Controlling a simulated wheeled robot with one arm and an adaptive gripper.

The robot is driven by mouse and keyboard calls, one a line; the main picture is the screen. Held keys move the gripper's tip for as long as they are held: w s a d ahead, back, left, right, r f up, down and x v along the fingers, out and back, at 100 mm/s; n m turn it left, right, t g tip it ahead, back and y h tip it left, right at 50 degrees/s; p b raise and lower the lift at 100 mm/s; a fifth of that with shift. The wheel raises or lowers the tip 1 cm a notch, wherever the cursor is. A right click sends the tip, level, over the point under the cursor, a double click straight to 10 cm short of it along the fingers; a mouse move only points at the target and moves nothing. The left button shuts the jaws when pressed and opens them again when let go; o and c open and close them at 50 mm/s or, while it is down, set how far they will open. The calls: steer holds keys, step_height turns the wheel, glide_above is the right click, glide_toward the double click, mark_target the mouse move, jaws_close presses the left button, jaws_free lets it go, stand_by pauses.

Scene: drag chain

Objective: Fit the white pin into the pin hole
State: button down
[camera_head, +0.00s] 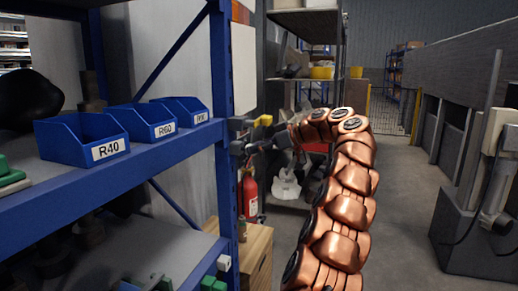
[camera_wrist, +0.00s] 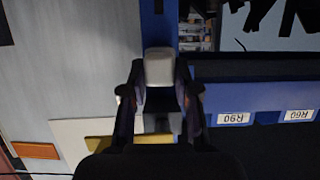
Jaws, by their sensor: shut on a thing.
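My gripper (camera_wrist: 160,90) is shut on the white pin (camera_wrist: 158,66), a pale block-like piece held between its two dark fingers in the wrist view. In that view the pin's end lies in front of a blue upright post (camera_wrist: 158,25). In the head view my gripper (camera_head: 241,132) is beside the blue shelf post (camera_head: 221,75), at the height of the upper shelf. The pin cannot be made out there. I cannot make out the pin hole in either view. I cannot tell whether the pin touches the post.
Blue bins labelled R40 (camera_head: 83,139) and R60 (camera_head: 148,121), and a third behind them, stand on the upper shelf (camera_head: 150,155). A wooden cabinet (camera_head: 258,257) and a red extinguisher (camera_head: 250,195) are below. The aisle (camera_head: 400,200) at right is open floor.

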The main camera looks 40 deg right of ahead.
steer(key=shift+w+a, duration=0.4)
steer(key=shift+w, duration=0.25)
steer(key=c, duration=0.8)
jaws_free()
steer(key=shift+v, duration=5.9)
steer(key=shift+s, duration=0.1)
